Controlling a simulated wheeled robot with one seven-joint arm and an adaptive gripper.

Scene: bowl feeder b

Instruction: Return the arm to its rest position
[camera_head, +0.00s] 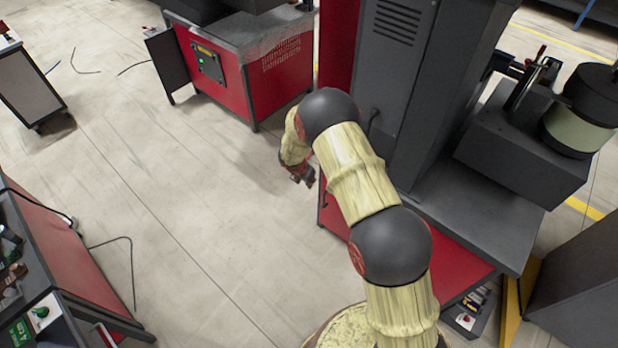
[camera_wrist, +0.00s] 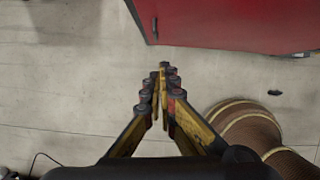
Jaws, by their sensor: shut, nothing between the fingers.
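My arm reaches up and over in the head view, with its forearm bent down over the floor. My gripper (camera_head: 303,175) hangs in front of the red cabinet of the grey machine. In the wrist view my gripper (camera_wrist: 160,80) points at the bare floor, its yellow and dark fingers meeting at the tips. It is shut and empty. No object is touching it. Much of the hand is hidden behind my forearm in the head view.
The grey machine (camera_head: 398,100) with its red base (camera_head: 460,265) stands close right of my arm. A red cabinet (camera_head: 275,85) with a control panel stands behind. A red workbench (camera_head: 62,255) is at left. The floor (camera_head: 180,200) between is open, with a loose cable (camera_head: 131,265) by the bench.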

